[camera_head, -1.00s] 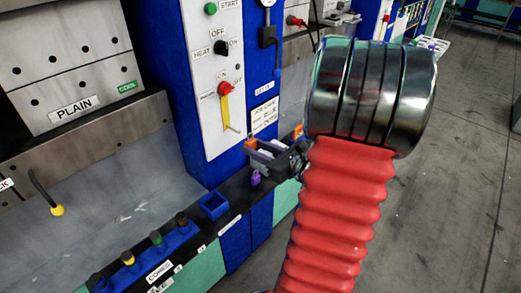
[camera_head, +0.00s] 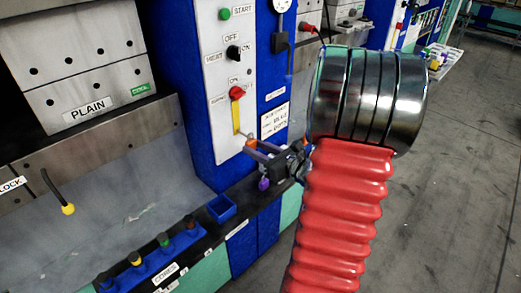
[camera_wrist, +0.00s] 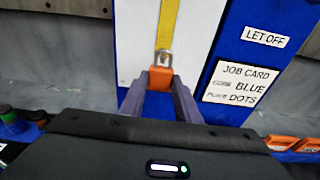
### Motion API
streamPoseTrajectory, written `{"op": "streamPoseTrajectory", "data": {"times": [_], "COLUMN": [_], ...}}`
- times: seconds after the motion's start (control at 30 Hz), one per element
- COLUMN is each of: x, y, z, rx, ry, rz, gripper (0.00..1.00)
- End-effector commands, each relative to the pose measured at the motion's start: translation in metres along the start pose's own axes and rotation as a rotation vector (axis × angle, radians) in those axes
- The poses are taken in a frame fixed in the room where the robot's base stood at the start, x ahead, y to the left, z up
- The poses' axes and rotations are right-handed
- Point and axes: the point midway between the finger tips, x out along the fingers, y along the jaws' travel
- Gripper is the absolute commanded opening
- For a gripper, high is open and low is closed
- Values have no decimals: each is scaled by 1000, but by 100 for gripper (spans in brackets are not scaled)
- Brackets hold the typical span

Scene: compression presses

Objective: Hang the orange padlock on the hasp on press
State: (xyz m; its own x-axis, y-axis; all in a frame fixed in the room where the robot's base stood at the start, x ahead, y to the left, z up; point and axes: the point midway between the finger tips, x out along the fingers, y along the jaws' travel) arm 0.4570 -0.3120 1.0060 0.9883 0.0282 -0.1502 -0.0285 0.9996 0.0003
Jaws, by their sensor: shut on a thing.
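The orange padlock (camera_wrist: 160,79) is between the two fingertips of my gripper (camera_wrist: 160,84) in the wrist view, its silver shackle (camera_wrist: 164,58) pointing up. My gripper is shut on its body. The yellow hasp strip (camera_wrist: 168,24) hangs on the white press panel, and its lower end shows right by the shackle. I cannot tell whether the shackle is through the hasp. In the head view the padlock (camera_head: 251,142) is small, just below and right of the yellow strip (camera_head: 237,118), under the red switch (camera_head: 237,93). My gripper (camera_head: 252,147) reaches in from the right.
A black ledge below the panel carries a blue bin (camera_head: 222,208), a purple padlock-like thing (camera_head: 263,184) and a blue rack (camera_head: 150,262) of several pegs. A job card (camera_wrist: 240,82) is right of the panel. Floor at right (camera_head: 450,190) is clear.

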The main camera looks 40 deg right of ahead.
Motion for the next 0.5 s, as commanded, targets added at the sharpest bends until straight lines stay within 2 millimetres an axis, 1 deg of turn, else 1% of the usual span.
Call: {"op": "streamPoseTrajectory", "data": {"times": [0.23, 0.5], "x": [11, 21], "y": [0, 1], "z": [1, -4], "rx": [-1, 0], "ry": [-1, 0], "rz": [2, 3], "gripper": [13, 13]}}
